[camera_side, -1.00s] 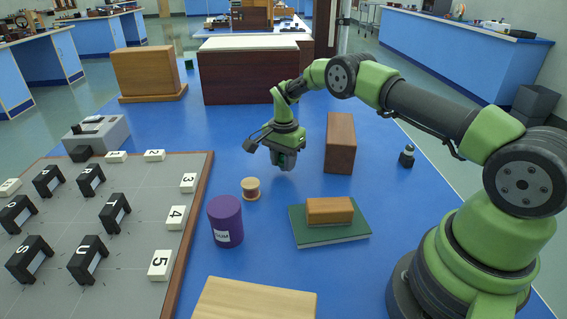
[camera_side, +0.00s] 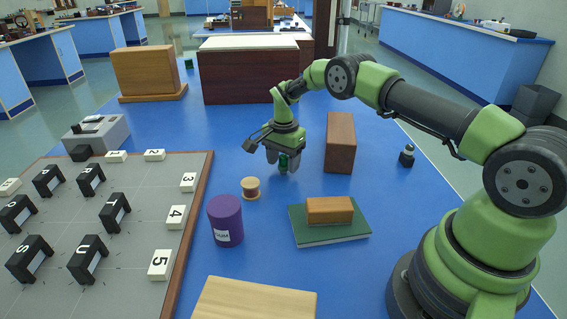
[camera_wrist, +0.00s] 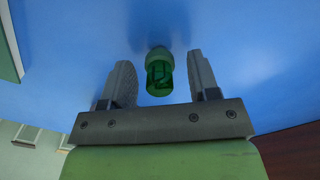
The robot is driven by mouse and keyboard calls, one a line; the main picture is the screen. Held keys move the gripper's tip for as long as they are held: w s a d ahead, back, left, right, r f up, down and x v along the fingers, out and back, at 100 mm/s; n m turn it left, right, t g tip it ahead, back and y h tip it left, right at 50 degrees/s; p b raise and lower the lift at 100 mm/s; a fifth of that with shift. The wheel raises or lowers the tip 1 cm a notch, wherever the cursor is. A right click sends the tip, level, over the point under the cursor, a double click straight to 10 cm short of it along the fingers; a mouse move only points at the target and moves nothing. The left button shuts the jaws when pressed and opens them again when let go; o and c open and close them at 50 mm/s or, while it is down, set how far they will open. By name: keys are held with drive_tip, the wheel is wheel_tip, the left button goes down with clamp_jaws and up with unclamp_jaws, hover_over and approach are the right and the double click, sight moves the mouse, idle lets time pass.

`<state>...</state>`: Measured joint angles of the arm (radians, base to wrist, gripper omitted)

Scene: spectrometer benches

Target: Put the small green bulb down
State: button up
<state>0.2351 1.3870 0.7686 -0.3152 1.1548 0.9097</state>
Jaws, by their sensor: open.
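The small green bulb (camera_side: 284,162) is between the parted fingers of my gripper (camera_side: 284,160), low over the blue bench top. In the wrist view the bulb (camera_wrist: 160,72) is a dark green translucent cylinder with a lighter green cap. My gripper (camera_wrist: 162,84) is open there, with a gap on each side of the bulb. The bulb appears upright and on the bench, though its base is partly hidden by the fingers in the side view.
A brown wooden block (camera_side: 340,143) stands close to the right of my gripper. A wooden spool (camera_side: 250,188) and a purple cylinder (camera_side: 225,221) stand nearer the camera. A green book (camera_side: 330,236) bears a small wooden block (camera_side: 330,210). A grey board (camera_side: 130,215) lies left.

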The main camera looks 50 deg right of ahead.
wheel_tip(320, 180, up, 12)
drive_tip(key=f, duration=0.1)
wheel_tip(320, 180, up, 11)
drive_tip(key=n+t, duration=0.2)
drive_tip(key=n, duration=0.1)
hover_over(283, 156)
drive_tip(key=s+a, duration=0.3)
drive_tip(key=a, duration=0.1)
drive_tip(key=s+a+r+n+t, duration=0.2)
drive_tip(key=s+a+r+n, duration=0.2)
drive_tip(key=s+r, duration=0.4)
drive_tip(key=s+a+n+t+y, duration=0.1)
drive_tip(key=s+a+n, duration=0.1)
drive_tip(key=s, duration=0.6)
drive_tip(key=s+a+n+t+y, duration=0.1)
drive_tip(key=s+a+n+t, duration=0.1)
drive_tip(key=s, duration=0.7)
drive_tip(key=shift+s+a+f+n, duration=0.3)
drive_tip(key=shift+a+n, duration=0.15)
drive_tip(key=shift+n, duration=0.45)
